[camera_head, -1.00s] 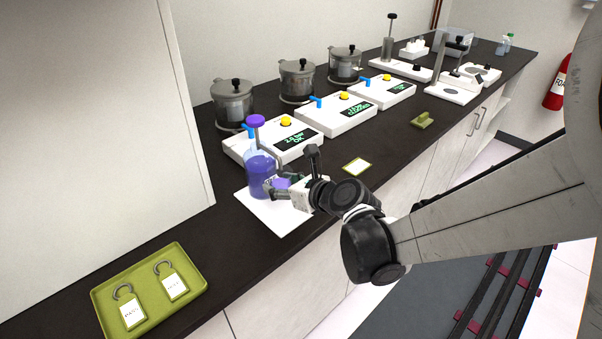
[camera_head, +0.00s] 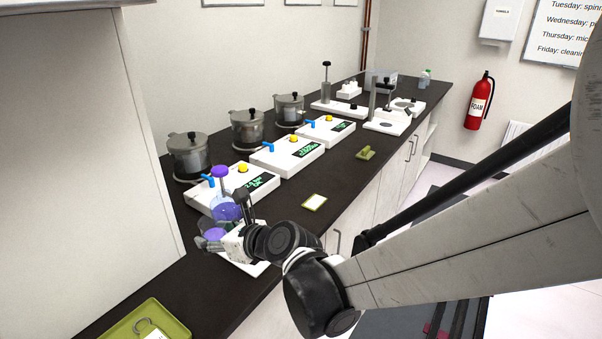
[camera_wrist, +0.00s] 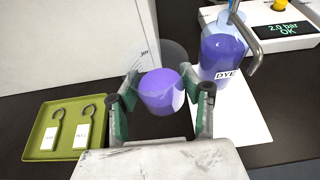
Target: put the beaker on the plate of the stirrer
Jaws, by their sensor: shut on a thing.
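The beaker (camera_wrist: 162,95) is clear, with purple liquid in it. In the wrist view my gripper (camera_wrist: 166,88) is shut on it, with a finger on each side. In the head view the beaker (camera_head: 214,234) shows small, partly hidden by my gripper (camera_head: 210,240), close in front of the dye bottle. At the far end of the bench stand white devices with round grey plates; the nearer one (camera_head: 386,127) has an upright post beside it. I cannot tell for sure which of them is the stirrer.
A purple bottle labelled DYE (camera_wrist: 222,55) stands on a white sheet (camera_wrist: 235,118) right of the beaker. A green tray (camera_wrist: 42,150) with tags lies left. White pressure units (camera_head: 287,156) and lidded pots (camera_head: 248,129) line the bench. A small green holder (camera_head: 366,153) sits near the front edge.

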